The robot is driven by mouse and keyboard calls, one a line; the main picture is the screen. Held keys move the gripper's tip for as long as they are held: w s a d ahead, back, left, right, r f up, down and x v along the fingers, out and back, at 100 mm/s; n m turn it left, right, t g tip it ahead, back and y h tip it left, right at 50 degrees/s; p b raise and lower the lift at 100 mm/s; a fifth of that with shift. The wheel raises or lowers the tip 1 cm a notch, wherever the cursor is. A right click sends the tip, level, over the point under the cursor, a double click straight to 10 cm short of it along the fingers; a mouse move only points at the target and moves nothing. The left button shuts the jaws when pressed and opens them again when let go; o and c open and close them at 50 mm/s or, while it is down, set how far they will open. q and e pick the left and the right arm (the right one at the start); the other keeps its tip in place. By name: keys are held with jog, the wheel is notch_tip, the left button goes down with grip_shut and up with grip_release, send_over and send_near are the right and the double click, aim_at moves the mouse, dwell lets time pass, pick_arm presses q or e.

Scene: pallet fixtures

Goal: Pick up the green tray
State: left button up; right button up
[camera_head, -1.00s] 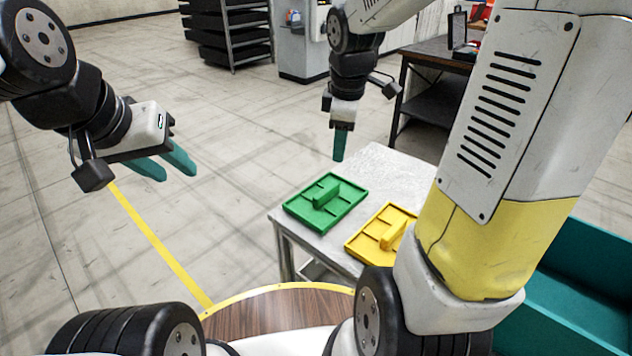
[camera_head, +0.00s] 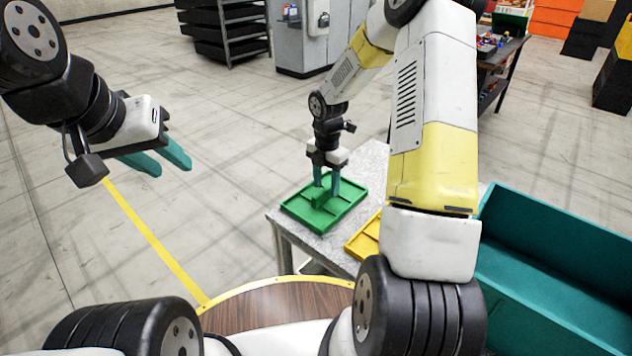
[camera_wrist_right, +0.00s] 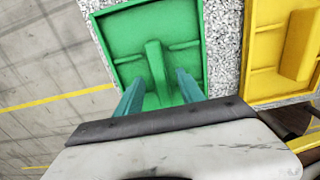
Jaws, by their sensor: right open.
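The green tray (camera_head: 345,204) lies flat on the grey table, with a raised bar along its middle. It also shows in the right wrist view (camera_wrist_right: 115,45). My right gripper (camera_head: 326,194) is over the tray, fingers pointing down. In the right wrist view its open teal fingers (camera_wrist_right: 160,92) stand on either side of the tray's raised bar (camera_wrist_right: 156,62). I cannot tell whether they touch it. My left gripper (camera_head: 167,160) is open and empty, above the floor at the left, away from the table.
A yellow tray (camera_head: 362,240) lies beside the green tray, partly hidden by my right arm in the head view. The table (camera_head: 292,226) has a speckled grey top. A large teal bin (camera_head: 560,262) stands at the right. Open floor lies left of the table.

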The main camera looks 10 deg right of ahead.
jog(key=shift+f, duration=1.3)
grip_shut()
jog(key=shift+r, duration=0.2)
